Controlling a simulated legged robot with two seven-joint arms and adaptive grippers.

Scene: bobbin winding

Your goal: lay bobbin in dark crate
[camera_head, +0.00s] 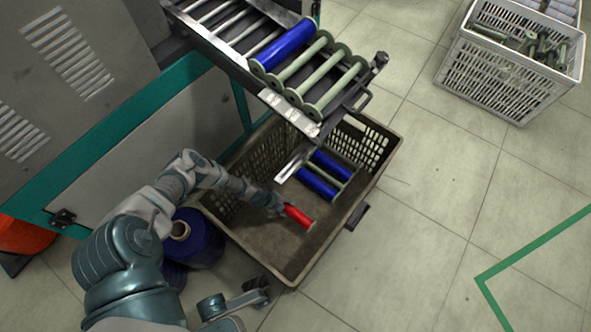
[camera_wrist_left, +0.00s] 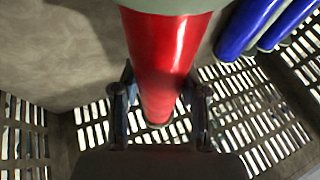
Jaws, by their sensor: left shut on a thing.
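A red bobbin (camera_head: 298,215) is inside the dark crate (camera_head: 243,248), held low near the crate's floor; whether it touches the floor I cannot tell. My left gripper (camera_head: 283,207) reaches in over the crate's left wall and is shut on it. In the left wrist view, the red bobbin (camera_wrist_left: 168,55) runs between the two fingers of the left gripper (camera_wrist_left: 160,95), its pale flange at the top. Two blue bobbins (camera_head: 331,166) (camera_head: 318,184) lie side by side at the crate's back. My right gripper (camera_head: 258,287) shows partly at the bottom, outside the crate.
A sloping rack (camera_head: 215,38) overhangs the crate's back with a blue bobbin (camera_head: 284,46) and green empty bobbins (camera_head: 325,90). A blue yarn cone (camera_head: 198,243) stands left of the crate. A white crate (camera_head: 500,75) is at the far right.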

